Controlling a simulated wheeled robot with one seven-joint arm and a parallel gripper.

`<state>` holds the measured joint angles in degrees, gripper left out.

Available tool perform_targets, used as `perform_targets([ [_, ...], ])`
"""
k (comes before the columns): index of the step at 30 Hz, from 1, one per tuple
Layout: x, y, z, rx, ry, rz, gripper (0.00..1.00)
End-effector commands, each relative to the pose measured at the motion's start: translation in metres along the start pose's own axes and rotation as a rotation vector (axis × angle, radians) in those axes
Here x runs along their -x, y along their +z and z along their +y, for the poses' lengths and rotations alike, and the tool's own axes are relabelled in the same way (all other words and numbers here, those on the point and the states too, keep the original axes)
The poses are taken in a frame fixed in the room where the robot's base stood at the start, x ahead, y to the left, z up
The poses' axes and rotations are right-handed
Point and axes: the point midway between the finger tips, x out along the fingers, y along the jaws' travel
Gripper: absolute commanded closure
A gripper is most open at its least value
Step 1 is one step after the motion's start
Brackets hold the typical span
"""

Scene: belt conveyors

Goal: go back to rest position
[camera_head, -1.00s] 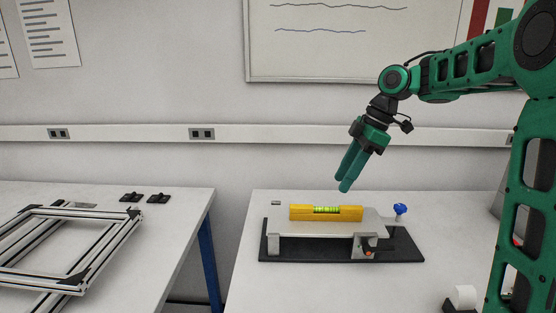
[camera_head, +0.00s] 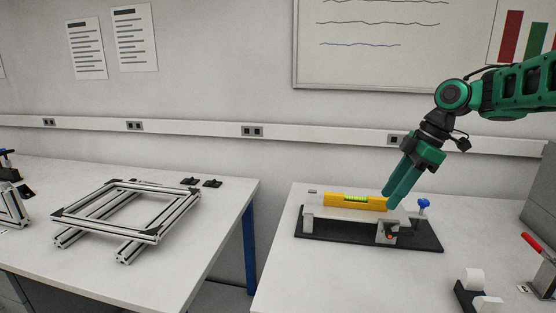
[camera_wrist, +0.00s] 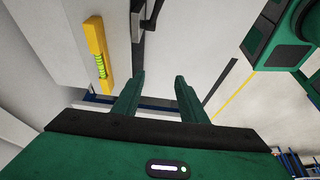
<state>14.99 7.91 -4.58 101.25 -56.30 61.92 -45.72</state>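My gripper (camera_head: 392,199) is in the right half of the head view, pointing down and left. Its two green fingers are apart with nothing between them, as the wrist view also shows (camera_wrist: 160,80). A yellow spirit level (camera_head: 345,200) with a green vial lies flat on the light plate of a fixture with a black base (camera_head: 340,238). The fingertips overlap the level's right end in the head view; I cannot tell how far apart they are in depth. In the wrist view the level (camera_wrist: 95,50) lies left of the fingers, clear of them.
A blue knob (camera_head: 423,204) stands at the fixture's right end. A white holder (camera_head: 476,282) and a red-handled tool (camera_head: 538,247) are on the right of this bench. A left bench (camera_head: 200,250) carries an aluminium frame (camera_head: 120,232), with a gap between the benches.

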Motion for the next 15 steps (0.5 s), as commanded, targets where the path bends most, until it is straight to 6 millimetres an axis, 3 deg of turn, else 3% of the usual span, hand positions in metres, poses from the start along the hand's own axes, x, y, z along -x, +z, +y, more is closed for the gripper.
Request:
perform_targets([
  [8,-0.001,0.010,-0.018,-0.176,0.025,-0.028,0.61],
  [15,0.000,0.035,-0.045,-0.436,0.066,-0.067,0.61],
])
